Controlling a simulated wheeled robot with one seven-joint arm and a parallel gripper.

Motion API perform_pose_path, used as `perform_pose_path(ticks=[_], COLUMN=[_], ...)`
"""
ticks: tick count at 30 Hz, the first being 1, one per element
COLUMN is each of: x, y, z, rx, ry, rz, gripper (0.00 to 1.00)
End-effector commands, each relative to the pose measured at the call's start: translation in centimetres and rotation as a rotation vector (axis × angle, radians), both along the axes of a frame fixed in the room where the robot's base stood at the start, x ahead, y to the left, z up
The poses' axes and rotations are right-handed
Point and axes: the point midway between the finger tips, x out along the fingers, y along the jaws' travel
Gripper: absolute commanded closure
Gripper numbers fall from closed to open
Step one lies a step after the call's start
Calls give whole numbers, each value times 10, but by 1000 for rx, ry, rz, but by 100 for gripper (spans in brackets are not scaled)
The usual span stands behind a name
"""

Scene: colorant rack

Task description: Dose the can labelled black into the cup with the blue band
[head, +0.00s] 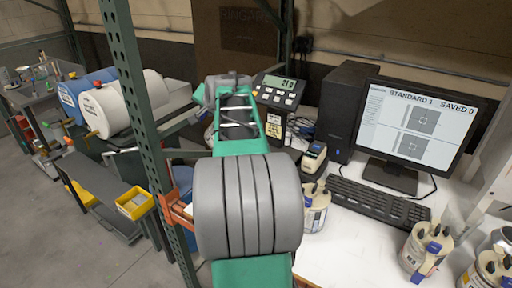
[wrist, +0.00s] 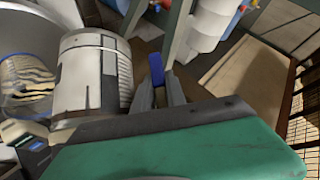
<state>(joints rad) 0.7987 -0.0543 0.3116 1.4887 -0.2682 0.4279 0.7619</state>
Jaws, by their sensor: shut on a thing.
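My gripper (wrist: 160,92) is shut on the blue handle of a white-and-grey can (wrist: 95,75) in the wrist view. The can lies tilted, its side towards the camera, and its label cannot be read. Just left of the can is a cup (wrist: 10,108) with a blue rim band, partly cut off by the picture edge. Dark and cream streaks show inside it. The can's near end is close to the cup; whether they touch or anything pours is unclear. In the head view my arm hides most of this area.
A scale display (head: 280,90) stands beside my arm. A monitor (head: 418,125), keyboard (head: 378,198) and computer tower (head: 347,110) are on the white table. Other cans (head: 314,208), (head: 425,250) stand at its front. A green rack post (head: 140,110) rises left of my arm.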

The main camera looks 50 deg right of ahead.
Motion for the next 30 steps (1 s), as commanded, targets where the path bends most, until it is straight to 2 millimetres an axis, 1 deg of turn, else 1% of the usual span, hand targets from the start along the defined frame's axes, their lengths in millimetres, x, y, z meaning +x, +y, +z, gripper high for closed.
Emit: perform_pose_path(ticks=[1, 30], x=[0, -4], y=[-1, -3], z=[4, 7], rx=[-4, 19], ry=[-7, -49], rz=[0, 1], gripper=[100, 100])
